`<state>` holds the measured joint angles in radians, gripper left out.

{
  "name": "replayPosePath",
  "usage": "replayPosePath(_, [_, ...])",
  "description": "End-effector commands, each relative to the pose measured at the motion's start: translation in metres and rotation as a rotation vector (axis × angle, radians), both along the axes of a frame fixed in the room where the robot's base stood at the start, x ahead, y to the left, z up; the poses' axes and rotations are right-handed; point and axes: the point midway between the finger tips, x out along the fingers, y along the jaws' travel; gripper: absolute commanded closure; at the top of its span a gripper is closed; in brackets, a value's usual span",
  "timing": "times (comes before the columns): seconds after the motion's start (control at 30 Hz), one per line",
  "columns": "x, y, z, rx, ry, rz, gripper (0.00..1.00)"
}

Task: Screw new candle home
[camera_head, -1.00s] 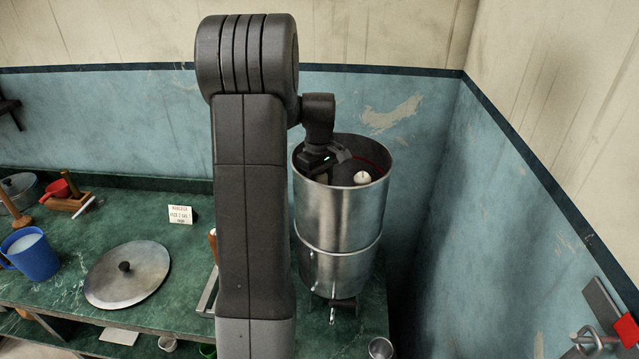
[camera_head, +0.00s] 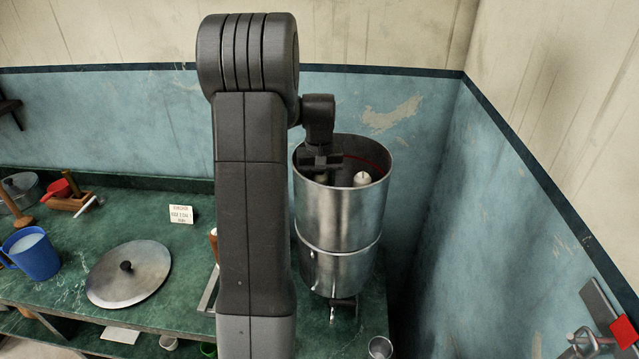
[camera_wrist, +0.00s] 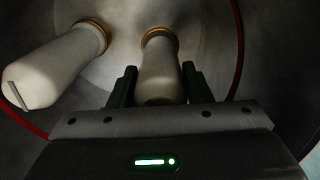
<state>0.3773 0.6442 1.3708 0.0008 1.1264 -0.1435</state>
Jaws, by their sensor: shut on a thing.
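A tall metal filter drum (camera_head: 338,215) stands open on the counter at the right. My gripper (camera_head: 322,165) is down inside its mouth. In the wrist view my gripper (camera_wrist: 158,84) is shut on a cream candle (camera_wrist: 160,62), one finger on each side of it. The candle's brass-coloured collar is at the drum floor; its thread and seating are hidden. A second cream candle (camera_wrist: 52,68) stands beside it to the left, apart from the fingers, with a slot in its end. Its pale top (camera_head: 361,179) shows in the head view.
A red line runs around the drum's inner wall (camera_wrist: 238,50). A round metal lid (camera_head: 128,274), a small sign (camera_head: 181,214) and a blue mug (camera_head: 32,253) are on the green counter (camera_head: 75,235). A metal cup (camera_head: 380,347) is below the drum.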

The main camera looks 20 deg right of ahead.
Motion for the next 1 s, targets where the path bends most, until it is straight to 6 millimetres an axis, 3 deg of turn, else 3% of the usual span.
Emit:
replayPosePath(0.47, [0.0007,-0.001,0.0011,-0.003,-0.002,-0.106,0.83])
replayPosePath(0.8, [0.0006,-0.0012,0.0015,-0.003,-0.003,-0.454,0.83])
replayPosePath(1.0, [0.0006,-0.0014,0.0012,-0.003,-0.003,-0.538,0.83])
